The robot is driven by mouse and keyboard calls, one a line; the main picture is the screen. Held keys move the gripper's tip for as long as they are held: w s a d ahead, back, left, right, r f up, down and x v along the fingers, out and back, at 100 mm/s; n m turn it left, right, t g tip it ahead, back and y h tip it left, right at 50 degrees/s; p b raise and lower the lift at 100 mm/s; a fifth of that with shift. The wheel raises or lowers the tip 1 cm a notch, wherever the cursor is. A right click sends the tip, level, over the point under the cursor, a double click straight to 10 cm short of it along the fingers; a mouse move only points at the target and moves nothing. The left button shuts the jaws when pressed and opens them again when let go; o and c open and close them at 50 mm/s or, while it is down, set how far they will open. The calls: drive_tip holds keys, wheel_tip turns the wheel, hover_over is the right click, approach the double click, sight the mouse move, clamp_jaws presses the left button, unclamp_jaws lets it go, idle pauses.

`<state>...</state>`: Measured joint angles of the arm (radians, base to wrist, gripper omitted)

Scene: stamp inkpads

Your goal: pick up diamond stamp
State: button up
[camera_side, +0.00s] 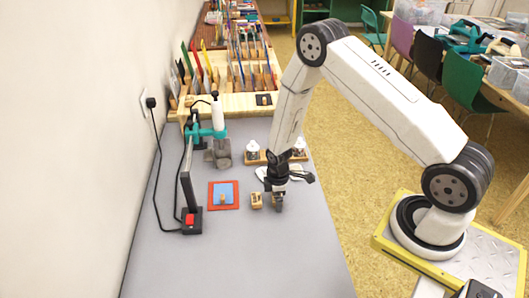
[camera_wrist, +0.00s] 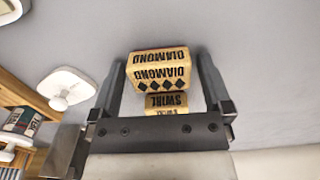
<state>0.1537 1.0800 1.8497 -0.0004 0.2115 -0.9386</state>
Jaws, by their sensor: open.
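The diamond stamp (camera_wrist: 158,70) is a small light-wood block with black DIAMOND lettering and a row of black diamonds. In the wrist view it sits between the two fingers of my gripper (camera_wrist: 160,72), with a gap on each side. In the side view my gripper (camera_side: 279,202) points down at the grey table, and its fingers largely hide this block. My gripper is open. The swirl stamp (camera_wrist: 166,103), a similar wooden block, stands close beside the diamond stamp, lower in the wrist view. In the side view it appears just left of my gripper (camera_side: 257,200).
A blue inkpad in a red frame (camera_side: 236,196) lies to the left, with a small wooden object on it. A white knobbed dish (camera_wrist: 67,88) and a wooden rack with jars (camera_side: 252,152) are behind my gripper. The table front (camera_side: 240,260) is clear.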

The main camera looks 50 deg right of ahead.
drive_tip(key=c, duration=1.1)
drive_tip(key=shift+r, duration=0.1)
drive_tip(key=shift+r, duration=0.7)
drive_tip(key=s+r, duration=0.3)
drive_tip(key=s, duration=0.1)
drive_tip(key=s+a+r, duration=0.1)
drive_tip(key=s+r, duration=0.3)
drive_tip(key=s, duration=0.1)
drive_tip(key=s+r, duration=0.4)
drive_tip(key=s, duration=0.1)
drive_tip(key=shift+a+r, duration=0.2)
drive_tip(key=shift+a, duration=0.15)
